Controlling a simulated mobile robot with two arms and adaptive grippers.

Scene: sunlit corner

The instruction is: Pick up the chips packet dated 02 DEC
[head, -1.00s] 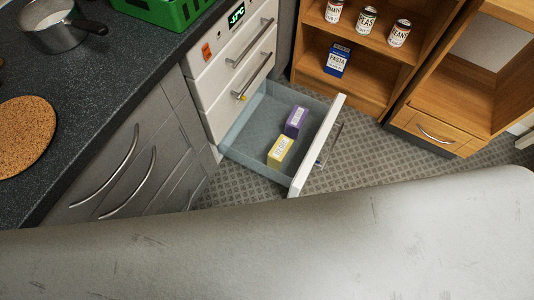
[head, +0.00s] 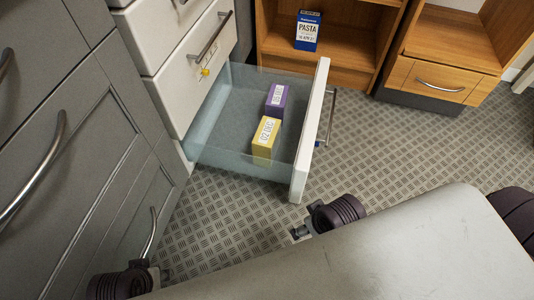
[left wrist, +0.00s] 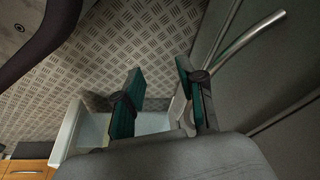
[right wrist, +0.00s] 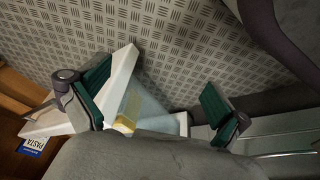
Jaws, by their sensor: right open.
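A yellow packet (head: 265,142) stands in the open drawer (head: 230,118), its white label facing up and appearing to read 02 DEC. A purple packet (head: 277,99) stands just behind it; its label is too small to read surely. In the right wrist view my right gripper (right wrist: 157,88) is open and empty, with the yellow packet (right wrist: 130,110) and drawer beyond and between its fingers. In the left wrist view my left gripper (left wrist: 160,95) is open and empty, with part of the drawer (left wrist: 150,123) beyond it. Neither gripper touches a packet.
The drawer's white front (head: 308,135) stands out over the patterned floor (head: 400,150). Grey cabinets with a long handle (head: 40,175) are at left. A wooden shelf holds a blue pasta box (head: 307,32); a wooden cabinet (head: 445,75) stands right of it. Floor right of the drawer is clear.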

